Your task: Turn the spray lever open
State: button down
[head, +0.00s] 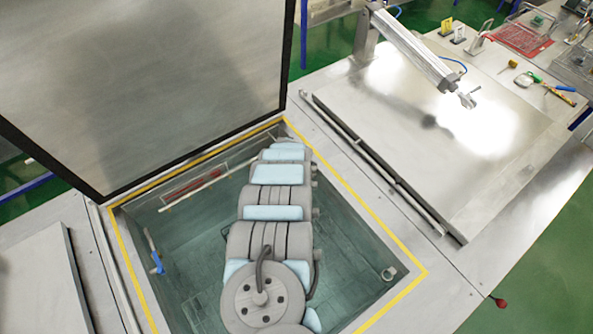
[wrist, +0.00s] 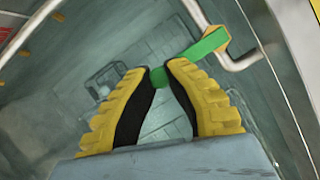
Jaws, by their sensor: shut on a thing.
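The spray lever is a green handle (wrist: 205,44) in the wrist view, attached by a yellow fitting (wrist: 216,38) to a bent metal pipe (wrist: 238,64). My gripper (wrist: 161,74) has yellow ribbed fingers with black inner pads. Its fingertips are closed together on the rounded free end of the green lever. The lever slants from the fingertips up and right to the pipe. In the head view my arm reaches down into the sunken basin and hides the gripper; the green lever cannot be seen there.
The basin has a yellow-striped rim (head: 392,304) and a large raised lid (head: 140,75) behind it. A pipe with a blue handle (head: 157,262) stands at the basin's left side. A closed steel lid (head: 475,125) lies at right, with small tools (head: 527,79) beyond it.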

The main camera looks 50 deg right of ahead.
dwell(0.4)
jog(key=c, duration=1.3)
grip_release()
jog(key=shift+d, duration=0.1)
jog(key=shift+o, duration=0.2)
jog(key=shift+r, duration=0.2)
jog(key=v, duration=0.7)
jog(key=shift+s+r, duration=0.1)
